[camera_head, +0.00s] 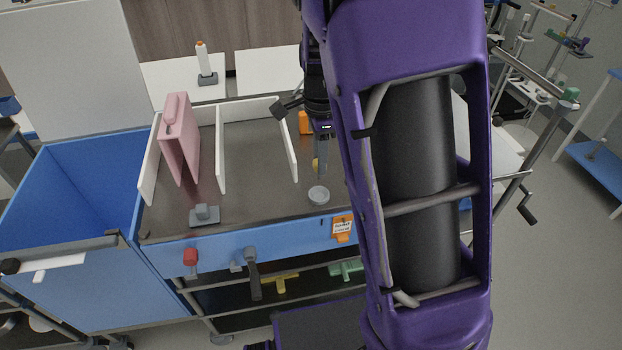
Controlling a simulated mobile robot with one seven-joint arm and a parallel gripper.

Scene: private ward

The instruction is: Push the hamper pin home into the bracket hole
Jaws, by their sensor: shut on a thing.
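A red-headed pin (190,257) sticks out of the blue front panel of the cart, close to the blue hamper (62,200). I take it for the hamper pin; how deep it sits and the bracket hole cannot be made out. My gripper (321,168) points down over the cart's dark top, right of the white dividers and well up and right of the red pin. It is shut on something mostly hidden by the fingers. A small yellow patch (315,165) shows beside the fingertips; I cannot tell whether it is the held thing.
A pink folder-like block (179,140) stands between white dividers (220,148). A round pale disc (318,195) lies below my gripper. A grey block (204,215) sits on the top. A black handle (252,270) and an orange tag (343,228) are at the front. My purple arm hides the right side.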

